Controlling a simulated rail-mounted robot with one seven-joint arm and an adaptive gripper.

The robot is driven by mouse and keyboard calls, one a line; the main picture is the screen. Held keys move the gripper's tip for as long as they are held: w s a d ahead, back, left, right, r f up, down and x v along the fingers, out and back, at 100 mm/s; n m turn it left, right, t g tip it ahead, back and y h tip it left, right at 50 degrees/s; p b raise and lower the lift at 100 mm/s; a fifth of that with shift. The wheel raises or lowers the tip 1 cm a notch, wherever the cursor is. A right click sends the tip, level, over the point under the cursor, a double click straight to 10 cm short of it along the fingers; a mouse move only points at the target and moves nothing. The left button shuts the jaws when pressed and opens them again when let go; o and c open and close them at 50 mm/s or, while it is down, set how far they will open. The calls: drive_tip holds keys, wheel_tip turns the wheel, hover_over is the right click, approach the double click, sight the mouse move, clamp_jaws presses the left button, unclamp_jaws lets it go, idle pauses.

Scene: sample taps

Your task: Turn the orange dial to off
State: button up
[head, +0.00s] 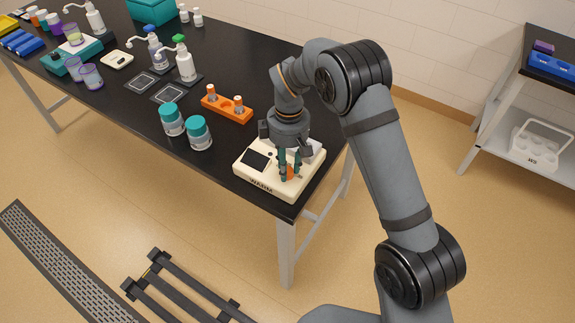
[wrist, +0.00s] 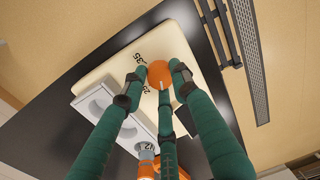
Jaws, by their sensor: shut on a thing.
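The orange dial (wrist: 159,74) sits on the cream warmer (wrist: 95,77), near its edge. In the wrist view my gripper's (wrist: 160,80) green fingers are around the dial, shut on it. A pale pointer mark shows on the dial's lower side, and the numbers 35 and 25 are printed beside it; another label is partly covered by a finger. In the head view the warmer (head: 265,186) stands at the near right corner of the black table, and my gripper (head: 288,174) points down onto the dial, which is mostly hidden by the fingers.
A grey block with round wells (wrist: 97,103) sits on the warmer. An orange rack with vials (head: 227,108) and two teal-capped jars (head: 199,132) stand to the left on the black table (head: 135,107). Pump bottles (head: 185,66) stand farther back. The table's edge is close by.

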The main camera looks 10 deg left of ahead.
drive_tip(key=shift+w+a+r, duration=0.1)
drive_tip(key=shift+a, duration=0.1)
drive_tip(key=o, duration=0.8)
drive_tip(key=shift+c, duration=0.2)
drive_tip(key=o, duration=0.4)
drive_tip(key=shift+d, duration=0.1)
drive_tip(key=r, duration=1.2)
drive_tip(key=shift+w, duration=0.25)
drive_tip(key=shift+f, duration=0.1)
drive_tip(key=f, duration=1.2)
drive_tip(key=shift+s, duration=0.35)
